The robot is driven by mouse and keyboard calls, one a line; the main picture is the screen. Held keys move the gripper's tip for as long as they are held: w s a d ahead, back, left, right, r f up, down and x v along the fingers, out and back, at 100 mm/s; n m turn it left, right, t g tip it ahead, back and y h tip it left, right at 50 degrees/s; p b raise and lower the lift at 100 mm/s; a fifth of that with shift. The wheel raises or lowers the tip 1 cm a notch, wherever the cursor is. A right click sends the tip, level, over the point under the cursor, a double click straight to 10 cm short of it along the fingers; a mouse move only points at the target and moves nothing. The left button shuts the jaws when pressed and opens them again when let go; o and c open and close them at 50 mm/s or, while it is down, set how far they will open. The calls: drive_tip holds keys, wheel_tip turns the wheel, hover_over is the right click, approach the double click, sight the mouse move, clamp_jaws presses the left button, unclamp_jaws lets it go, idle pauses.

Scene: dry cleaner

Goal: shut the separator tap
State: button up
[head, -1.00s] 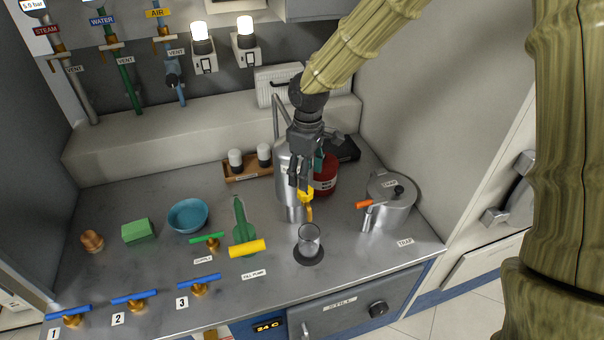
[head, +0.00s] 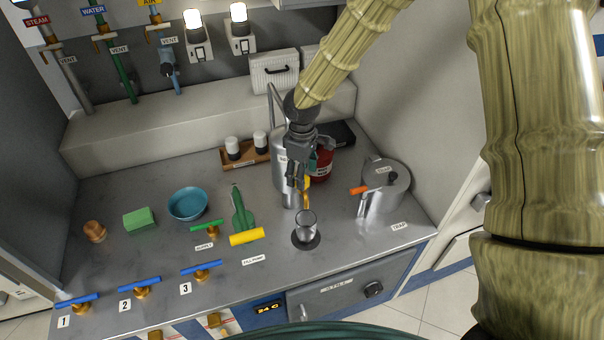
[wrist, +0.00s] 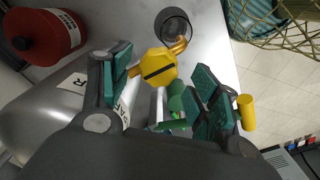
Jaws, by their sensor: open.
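The separator is a silver tank (head: 284,150) at the back centre of the counter, partly hidden by my gripper. Its yellow tap (head: 307,190) is at its front, partly covered by my fingers. In the wrist view the tap's yellow octagonal knob (wrist: 158,62) with a black line shows between my fingers, near the left finger, with a spout beyond it. My gripper (head: 294,188) is open around the tap; it also shows in the wrist view (wrist: 160,88). I cannot tell whether a finger touches the knob. A glass (head: 306,222) stands below the spout on a dark round base.
A red container (head: 322,162) stands right behind the tap. A silver pot (head: 385,188) with an orange handle is to the right. The green fill pump (head: 239,212) with a yellow handle (head: 247,237) is to the left. Blue-handled valves (head: 202,267) line the front edge.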

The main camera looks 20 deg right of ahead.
drive_tip(key=shift+w+f, duration=0.15)
drive_tip(key=shift+f, duration=0.6)
drive_tip(key=shift+f+p, duration=0.3)
drive_tip(key=c, duration=1)
